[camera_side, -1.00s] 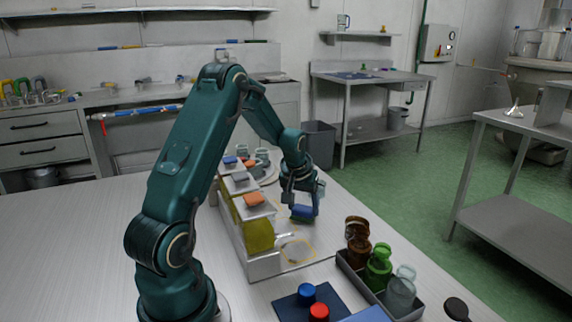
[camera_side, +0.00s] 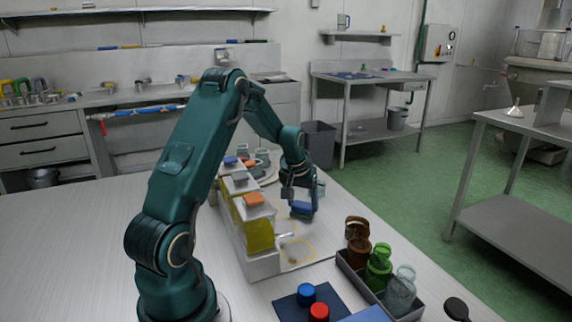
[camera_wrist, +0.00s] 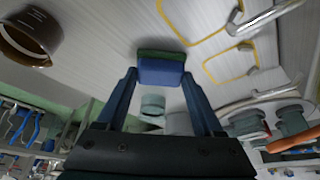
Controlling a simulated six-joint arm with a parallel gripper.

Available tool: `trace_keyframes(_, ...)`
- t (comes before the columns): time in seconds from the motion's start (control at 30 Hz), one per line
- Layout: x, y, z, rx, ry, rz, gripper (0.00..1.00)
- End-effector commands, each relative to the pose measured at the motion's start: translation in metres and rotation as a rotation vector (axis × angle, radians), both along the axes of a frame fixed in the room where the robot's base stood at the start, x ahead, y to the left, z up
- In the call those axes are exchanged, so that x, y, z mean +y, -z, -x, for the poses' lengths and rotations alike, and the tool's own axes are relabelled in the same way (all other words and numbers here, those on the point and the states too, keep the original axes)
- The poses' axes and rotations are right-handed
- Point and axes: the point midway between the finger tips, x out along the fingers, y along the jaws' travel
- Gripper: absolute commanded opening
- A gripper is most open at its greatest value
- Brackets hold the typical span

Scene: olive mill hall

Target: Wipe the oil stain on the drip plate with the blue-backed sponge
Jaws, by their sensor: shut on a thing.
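The blue-backed sponge (camera_side: 303,209) is held in my gripper (camera_side: 302,199), which is shut on it. In the wrist view the sponge (camera_wrist: 161,71) shows its blue back and a green layer between the two fingers of my gripper (camera_wrist: 160,79). The drip plate (camera_side: 318,262) is the pale surface in front of the dispensers, with yellow outlined squares on it. A faint darker patch, perhaps the oil stain (camera_side: 292,252), shows inside the nearer square. The sponge is behind this square, over the far part of the plate. I cannot tell whether it touches the plate.
Dispensers with coloured lids (camera_side: 254,199) stand left of the plate, with a tap reaching over it. A grey tray (camera_side: 349,271) of brown, green and clear jars stands at the front right. A blue mat (camera_side: 290,311) bears a blue and a red cap.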

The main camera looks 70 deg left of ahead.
Motion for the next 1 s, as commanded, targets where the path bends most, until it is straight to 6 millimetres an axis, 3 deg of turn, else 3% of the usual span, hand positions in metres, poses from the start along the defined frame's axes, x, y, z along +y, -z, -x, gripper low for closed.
trace_keyframes(0.87,-0.080,0.000,0.000,0.003,0.003,-0.002,0.08)
trace_keyframes(1.0,-0.067,0.001,0.001,0.004,-0.006,-0.001,0.08)
